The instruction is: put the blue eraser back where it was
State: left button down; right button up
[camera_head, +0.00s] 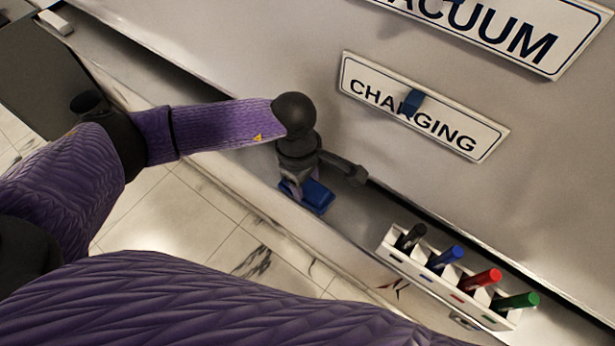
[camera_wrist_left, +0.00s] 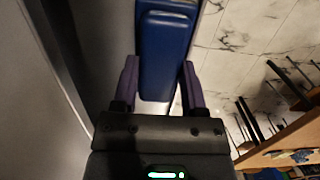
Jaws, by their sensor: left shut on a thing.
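The blue eraser (camera_head: 314,196) is at the ledge below the board, under my left gripper (camera_head: 304,190). In the left wrist view the eraser (camera_wrist_left: 163,58) lies lengthwise between the two purple fingers of my left gripper (camera_wrist_left: 158,85). The gripper is shut on it. Whether the eraser touches the ledge (camera_head: 352,215) under it cannot be told. My right gripper is not in view.
A white holder (camera_head: 392,256) with black, blue, red and green markers stands on the ledge at right. A CHARGING sign (camera_head: 375,82) with a blue clip and a VACUUM sign (camera_head: 560,55) are on the board. A small white block (camera_head: 55,22) lies at far left.

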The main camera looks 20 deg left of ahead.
pick_arm(q)
jog(key=shift+c, duration=0.7)
grip_release()
notch_tip(320, 180, up, 12)
jog(key=a+b, duration=0.1)
jog(key=shift+w+a, duration=0.15)
jog(key=shift+w, duration=0.1)
